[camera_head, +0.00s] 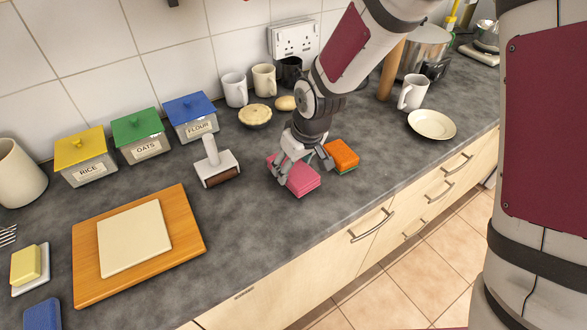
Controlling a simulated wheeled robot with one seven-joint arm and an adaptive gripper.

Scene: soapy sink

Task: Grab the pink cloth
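The pink cloth (303,180) is a folded, layered block lying on the dark grey counter near its front edge. My gripper (303,166) is right above it, pointing down. Its fingers are spread wide, one at the cloth's left side and one near its back right corner. I cannot tell whether the fingers touch the cloth. The gripper hides part of the cloth's top and back.
An orange and green sponge (342,155) lies close to the cloth's right. A small pie (255,115) and mugs (235,89) are behind.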

